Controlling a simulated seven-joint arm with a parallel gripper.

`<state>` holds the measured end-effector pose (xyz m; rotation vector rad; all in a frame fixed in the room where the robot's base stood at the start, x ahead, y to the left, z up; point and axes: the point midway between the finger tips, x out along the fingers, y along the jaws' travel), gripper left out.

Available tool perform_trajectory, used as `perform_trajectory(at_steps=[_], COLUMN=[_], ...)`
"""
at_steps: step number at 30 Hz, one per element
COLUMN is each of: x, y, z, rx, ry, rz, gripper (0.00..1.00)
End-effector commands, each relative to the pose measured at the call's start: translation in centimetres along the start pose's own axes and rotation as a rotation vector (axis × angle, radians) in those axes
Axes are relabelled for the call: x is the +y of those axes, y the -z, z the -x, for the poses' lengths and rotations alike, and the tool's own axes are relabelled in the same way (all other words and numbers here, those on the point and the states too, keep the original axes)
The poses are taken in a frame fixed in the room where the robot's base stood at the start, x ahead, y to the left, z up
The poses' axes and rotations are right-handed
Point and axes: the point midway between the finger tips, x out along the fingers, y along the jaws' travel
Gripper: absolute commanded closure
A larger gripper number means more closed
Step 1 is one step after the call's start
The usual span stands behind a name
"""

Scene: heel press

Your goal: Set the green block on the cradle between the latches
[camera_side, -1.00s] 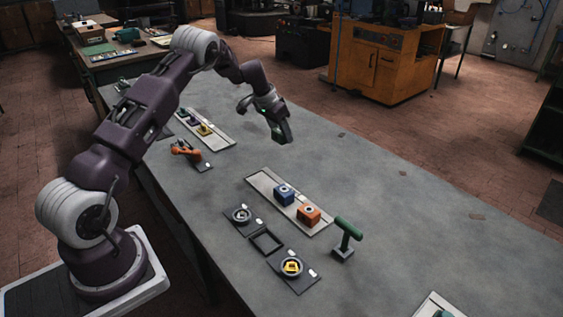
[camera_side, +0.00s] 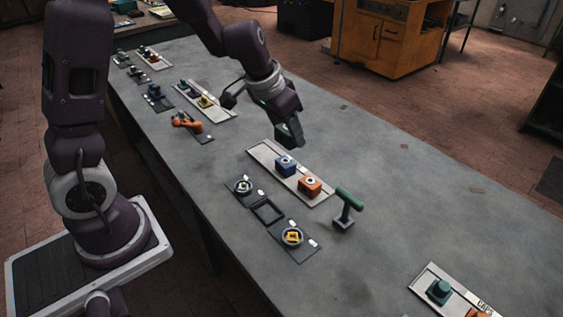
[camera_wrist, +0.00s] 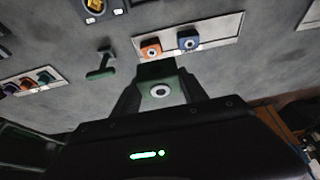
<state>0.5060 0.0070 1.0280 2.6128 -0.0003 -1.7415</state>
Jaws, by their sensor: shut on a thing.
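My gripper (camera_side: 291,141) is shut on the green block (camera_wrist: 160,90), which has a white ring on its face and shows between the fingers in the wrist view. In the side view the gripper is in the air behind the blue block, and the green block (camera_side: 284,134) is partly hidden. The cradle (camera_side: 268,211) is an empty black square frame on the table, nearer the camera. Round latches on dark plates flank it: one latch (camera_side: 243,186) at its upper left, another latch (camera_side: 292,237) with a yellow centre at its lower right.
A pale tray (camera_side: 262,151) holds a blue block (camera_side: 286,166) and an orange block (camera_side: 310,186), beside the cradle row. A green T-handled tool (camera_side: 349,203) stands right of the tray. Another tray (camera_side: 428,280) lies at front right. The table's right side is mostly bare.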

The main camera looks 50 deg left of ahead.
Motion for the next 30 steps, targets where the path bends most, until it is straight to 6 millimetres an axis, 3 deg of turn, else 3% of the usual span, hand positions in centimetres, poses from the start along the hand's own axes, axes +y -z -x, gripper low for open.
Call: perform_trajectory(at_steps=[5, 9, 12, 15, 18, 24, 30], x=[-4.0, -9.0, -12.8, -15.5, -17.0, -17.3, -17.3], y=[5.2, 9.2, 10.9, 11.7, 11.9, 10.3, 9.3], z=[-3.9, -8.3, -11.4, -13.4, -14.6, -18.9, -21.4], rx=[0.003, 0.001, -0.001, -0.002, -0.003, -0.005, -0.003], ry=[0.003, 0.002, 0.001, 0.002, 0.001, -0.001, 0.001], rz=[0.007, 0.007, 0.006, 0.001, 0.000, -0.001, -0.003], gripper=[1.00, 1.00, 1.00, 1.00, 1.00, 1.00, 1.00])
